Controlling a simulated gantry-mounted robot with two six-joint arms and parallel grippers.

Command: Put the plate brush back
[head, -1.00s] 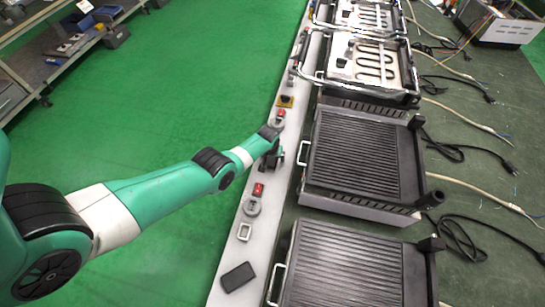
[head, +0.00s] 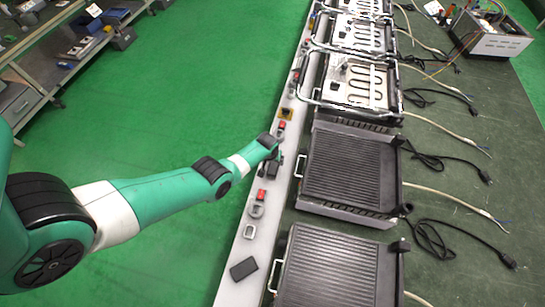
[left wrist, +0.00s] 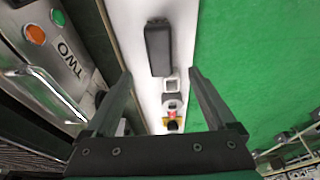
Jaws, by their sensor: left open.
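A small dark rectangular block (left wrist: 158,45) lies on the white strip in the left wrist view, just past my fingertips. No bristles show, so I cannot tell whether it is the plate brush. A similar dark block (head: 243,268) lies at the near end of the strip in the head view. I cannot tell if the two are the same. My left gripper (head: 272,170) is over the strip, beside the second griddle from the front. In the left wrist view my left gripper (left wrist: 160,74) is open, with nothing between its fingertips. My right gripper is not in view.
Square rings (head: 249,231), grey round parts (head: 257,211) and red parts (head: 262,195) line the white strip (head: 231,290). Ribbed griddles (head: 335,268) with wire handles stand close to its right. Cords lie behind them. Green floor (head: 190,90) is free to the left.

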